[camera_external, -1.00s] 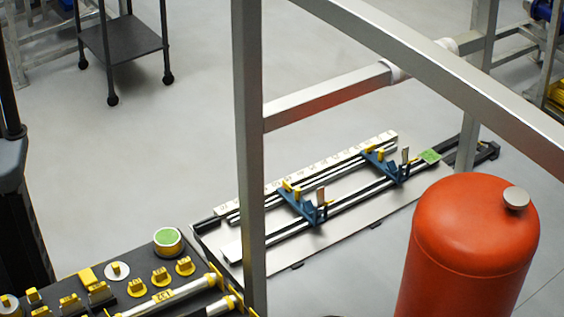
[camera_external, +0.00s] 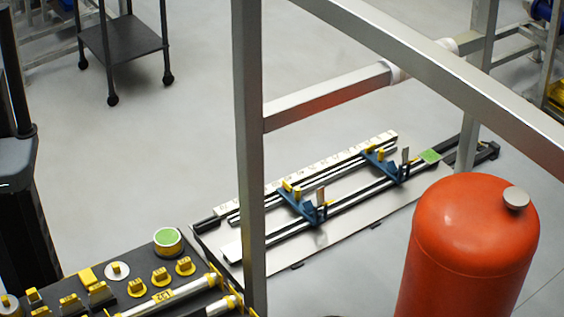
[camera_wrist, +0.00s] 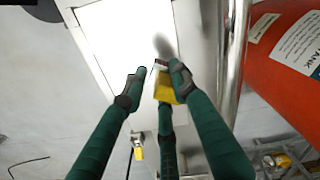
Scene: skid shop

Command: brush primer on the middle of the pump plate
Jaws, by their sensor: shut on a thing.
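In the wrist view, my gripper (camera_wrist: 152,82) has dark green fingers with grey tips. It is shut on a yellow-handled tool (camera_wrist: 165,88), likely the brush; its working end is hard to make out. Ahead of the fingertips lies a bright white plate (camera_wrist: 115,30) in a grey frame, likely the pump plate. A blurred grey patch (camera_wrist: 163,45) shows near the plate's right side, just beyond the tool. I cannot tell whether it is primer, bristles or a shadow, nor whether the tool touches the plate. My gripper is outside the external view.
A red tank (camera_wrist: 285,50) stands close to the right of my gripper, beside a metal post (camera_wrist: 236,60). In the external view, the red tank (camera_external: 470,240) stands at right among grey frame beams (camera_external: 250,150). A dark tool bench (camera_external: 120,260) fills the lower left.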

